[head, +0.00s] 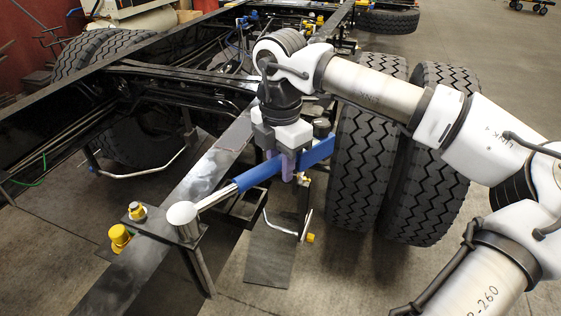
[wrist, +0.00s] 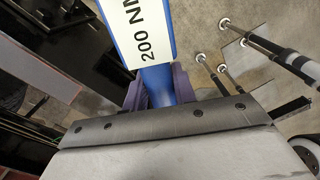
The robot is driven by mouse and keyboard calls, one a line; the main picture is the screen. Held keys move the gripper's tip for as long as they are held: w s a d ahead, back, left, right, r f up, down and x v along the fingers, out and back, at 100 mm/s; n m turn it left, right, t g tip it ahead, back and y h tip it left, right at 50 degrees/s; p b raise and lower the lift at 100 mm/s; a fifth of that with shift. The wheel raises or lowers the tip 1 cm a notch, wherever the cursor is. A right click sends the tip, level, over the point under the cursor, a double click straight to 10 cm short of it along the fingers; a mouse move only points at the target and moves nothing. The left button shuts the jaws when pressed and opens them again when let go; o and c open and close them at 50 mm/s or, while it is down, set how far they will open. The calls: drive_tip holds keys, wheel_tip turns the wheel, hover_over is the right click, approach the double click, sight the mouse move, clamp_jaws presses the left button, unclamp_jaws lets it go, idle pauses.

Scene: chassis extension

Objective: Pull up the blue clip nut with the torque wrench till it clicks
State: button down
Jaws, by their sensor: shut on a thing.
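The torque wrench has a blue handle (head: 258,171), a bare metal shaft and a round pale head (head: 183,212). My gripper (head: 288,168) is shut on the blue handle near the middle of the picture in the head view. In the wrist view, the purple fingers of my gripper (wrist: 159,92) lie on both sides of the blue handle (wrist: 157,78), with a white "200 NM" label (wrist: 138,32) beyond them. The wrench head sits over a small bracket at the frame rail's near end. I cannot make out the blue clip nut; it may be hidden under the head.
Two yellow-capped fittings (head: 137,211) and (head: 120,238) stand left of the wrench head. The dark chassis rail (head: 207,172) runs back from there. Large twin tyres (head: 362,165) stand close right of my gripper. Thin rods hang below the rail.

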drive_tip(key=shift+f+b, duration=0.25)
drive_tip(key=shift+b, duration=0.2)
idle(0.6)
drive_tip(key=shift+r, duration=0.1)
wheel_tip(320, 180, up, 7)
drive_tip(key=p, duration=0.4)
idle(0.4)
drive_tip(key=w+a+r+n+p, duration=0.1)
drive_tip(key=w+a+n+p, duration=0.2)
drive_tip(key=a+n, duration=0.3)
drive_tip(key=w+a+r+n+p, duration=0.1)
drive_tip(key=w+a+n+p, duration=0.3)
drive_tip(key=a, duration=0.8)
drive_tip(key=shift+a+n+p, duration=0.35)
drive_tip(key=shift+n+p, duration=0.25)
drive_tip(key=shift+n, duration=0.4)
drive_tip(key=shift+b, duration=0.35)
